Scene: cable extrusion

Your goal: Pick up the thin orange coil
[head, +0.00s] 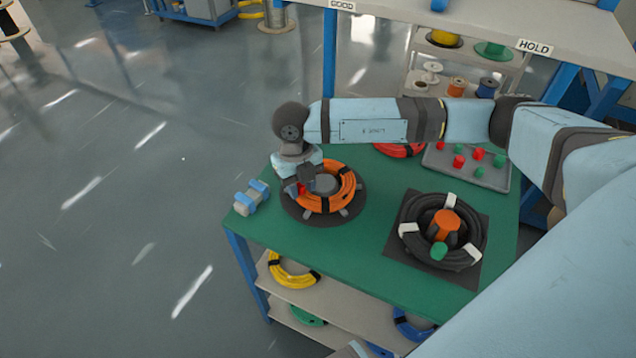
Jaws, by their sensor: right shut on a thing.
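The thin orange coil (347,194), with dark bands around it, lies around a grey hub on a dark round stand (289,206) at the left end of the green table. My right arm reaches in from the right. My right gripper (303,190) points down at the coil's left side and is shut on it; the wrist hides part of the fingers. The coil looks level and still at the stand; I cannot tell whether it is lifted at all. My left gripper is not in view.
A black coil (408,232) with white ties sits on a dark square mat. A red coil (396,151) and a grey tray (492,177) with pegs lie behind my arm. A blue-grey block (246,200) stands at the left edge. The green table (370,254) is clear between the coils.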

